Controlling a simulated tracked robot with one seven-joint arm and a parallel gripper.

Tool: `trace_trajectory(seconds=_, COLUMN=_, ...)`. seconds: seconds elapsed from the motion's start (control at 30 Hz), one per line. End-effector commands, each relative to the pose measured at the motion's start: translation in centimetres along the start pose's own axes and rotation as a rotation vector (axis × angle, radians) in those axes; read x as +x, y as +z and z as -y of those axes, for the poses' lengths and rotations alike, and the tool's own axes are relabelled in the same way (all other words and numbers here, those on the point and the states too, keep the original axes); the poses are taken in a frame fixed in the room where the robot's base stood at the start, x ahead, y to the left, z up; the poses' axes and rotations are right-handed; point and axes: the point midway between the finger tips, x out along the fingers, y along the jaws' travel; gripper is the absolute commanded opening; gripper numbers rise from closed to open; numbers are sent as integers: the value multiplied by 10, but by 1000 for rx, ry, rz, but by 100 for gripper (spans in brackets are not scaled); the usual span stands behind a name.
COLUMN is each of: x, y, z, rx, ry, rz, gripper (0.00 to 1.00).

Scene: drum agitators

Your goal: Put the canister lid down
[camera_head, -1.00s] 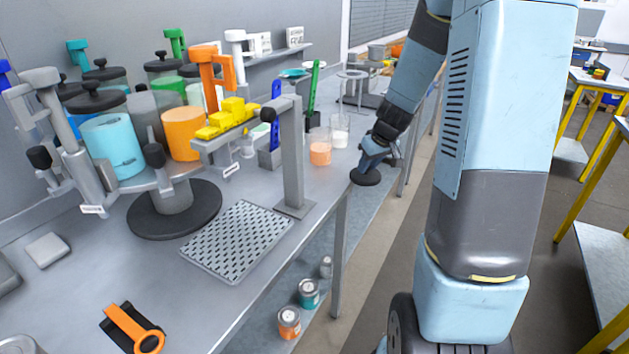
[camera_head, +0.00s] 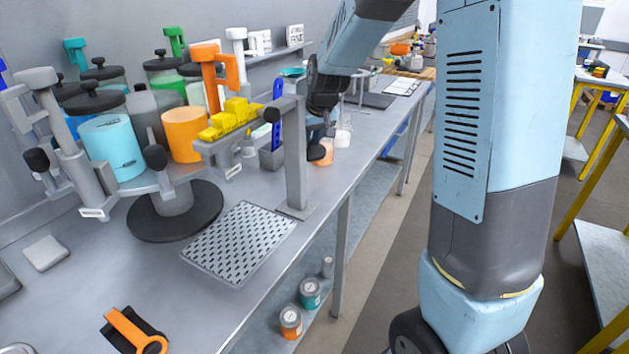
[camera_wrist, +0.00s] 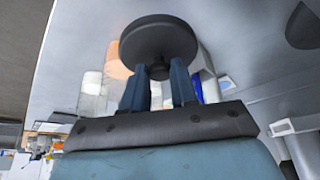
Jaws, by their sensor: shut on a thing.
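The canister lid (camera_wrist: 158,38) is a round dark grey disc with a small knob. In the wrist view, the two blue fingers of my gripper (camera_wrist: 160,78) are shut on the knob. In the head view my gripper (camera_head: 318,136) is partly hidden behind the grey post, and the lid (camera_head: 316,153) shows low beside that post. It is over the bench, close to a small orange-filled jar (camera_head: 327,155). I cannot tell whether the lid touches the bench or the jar.
The metal bench (camera_head: 85,275) holds a carousel of canisters, including a blue one (camera_head: 112,147) and an orange one (camera_head: 183,134). The grey post (camera_head: 295,160) stands by a perforated tray (camera_head: 238,243). A white jar (camera_head: 343,138) is behind the lid. The bench front is mostly clear.

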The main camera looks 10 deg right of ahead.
Motion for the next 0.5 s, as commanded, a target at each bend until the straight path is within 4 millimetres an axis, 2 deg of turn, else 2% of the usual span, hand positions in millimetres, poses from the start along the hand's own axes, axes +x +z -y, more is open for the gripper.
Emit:
trace_trajectory(seconds=0.13, x=12, y=4, z=5, rx=-1, ry=-1, rz=3, gripper=0)
trace_trajectory(seconds=0.4, x=50, y=22, z=5, rx=-2, ry=-1, rz=2, gripper=0)
trace_trajectory(seconds=0.5, x=55, y=24, z=5, rx=-2, ry=-1, rz=1, gripper=0)
